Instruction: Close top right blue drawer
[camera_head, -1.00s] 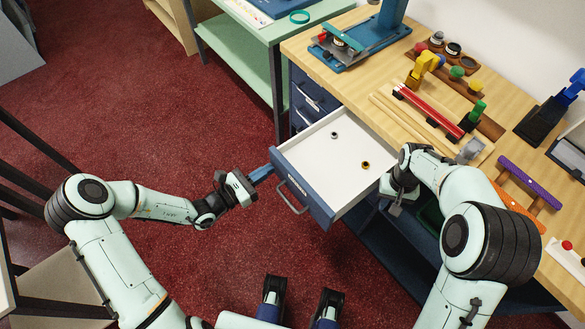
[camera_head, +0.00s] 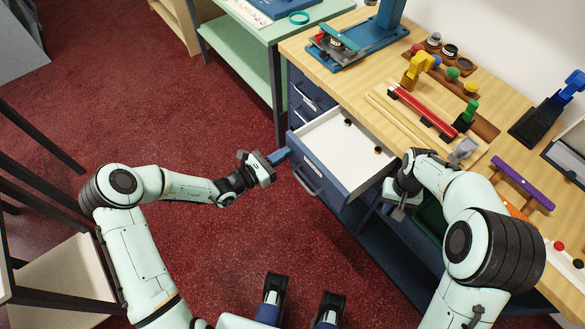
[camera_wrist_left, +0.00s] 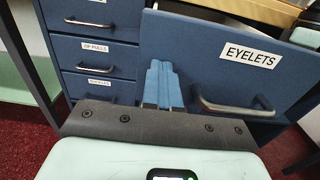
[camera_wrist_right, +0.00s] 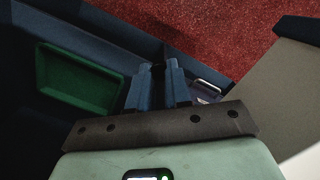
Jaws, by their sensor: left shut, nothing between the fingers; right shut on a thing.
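The blue drawer labelled EYELETS (camera_head: 318,168) is partly open, its white inside showing two small round items (camera_head: 347,122). The left wrist view shows its front and metal handle (camera_wrist_left: 235,103), right of a column of shut drawers. My left gripper (camera_head: 287,153) is shut and empty, its fingertips (camera_wrist_left: 161,66) at the left end of the drawer front, left of the handle. My right gripper (camera_head: 387,208) is down at the cabinet right of the drawer. In the right wrist view its fingers (camera_wrist_right: 158,72) are shut on a dark panel edge, hard to make out.
Shut blue drawers (camera_head: 305,102) stand left of the open one. A green tray (camera_wrist_right: 80,80) lies in a dark blue space right of it. The wooden counter (camera_head: 340,85) above holds several tools. Red carpet (camera_head: 150,80) is clear at left.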

